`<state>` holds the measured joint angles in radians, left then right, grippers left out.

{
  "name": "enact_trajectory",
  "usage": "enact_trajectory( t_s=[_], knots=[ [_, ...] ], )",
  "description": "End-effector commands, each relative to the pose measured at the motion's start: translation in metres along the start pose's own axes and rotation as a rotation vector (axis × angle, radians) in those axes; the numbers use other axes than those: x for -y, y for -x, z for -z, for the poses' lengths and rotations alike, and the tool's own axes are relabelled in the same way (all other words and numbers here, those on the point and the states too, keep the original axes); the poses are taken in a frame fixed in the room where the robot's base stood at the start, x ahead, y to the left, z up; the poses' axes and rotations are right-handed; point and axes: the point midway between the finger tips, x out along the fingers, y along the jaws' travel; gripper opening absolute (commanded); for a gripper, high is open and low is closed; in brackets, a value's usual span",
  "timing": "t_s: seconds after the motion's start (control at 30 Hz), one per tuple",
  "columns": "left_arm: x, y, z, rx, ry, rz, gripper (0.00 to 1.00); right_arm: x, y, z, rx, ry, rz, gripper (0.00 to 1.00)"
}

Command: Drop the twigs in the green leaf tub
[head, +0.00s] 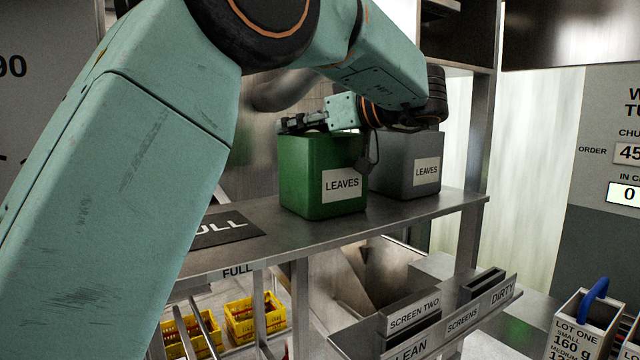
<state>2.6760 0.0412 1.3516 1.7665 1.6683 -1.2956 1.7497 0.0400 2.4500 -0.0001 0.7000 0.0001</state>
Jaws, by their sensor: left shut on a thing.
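The green leaf tub (297,178) stands on a metal shelf with a white LEAVES label on its front. My left arm reaches over from the left, and my left gripper (325,122) is at the tub's top rim, above its opening. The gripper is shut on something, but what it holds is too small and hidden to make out. A dark finger-like part hangs by the tub's right edge. No twigs can be told apart, and the tub's inside is hidden. My right gripper is not in view.
A grey tub (390,178), also labelled LEAVES, stands right beside the green one. Below are yellow crates (240,318), a screens rack (425,325) and a LOT ONE box (580,325).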

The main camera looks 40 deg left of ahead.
Motion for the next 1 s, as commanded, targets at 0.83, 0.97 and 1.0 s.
enact_trajectory(
  t_s=[0.83,0.97,1.0],
  knots=[
    [-0.001,0.001,0.001,0.000,0.000,0.000,0.58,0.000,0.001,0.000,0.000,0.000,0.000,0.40],
    [-0.001,0.015,0.001,-0.003,0.002,0.000,0.58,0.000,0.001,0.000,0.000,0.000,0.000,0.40],
    [-0.002,0.021,0.001,-0.003,0.002,-0.001,0.58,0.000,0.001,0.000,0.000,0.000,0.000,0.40]
  ],
)
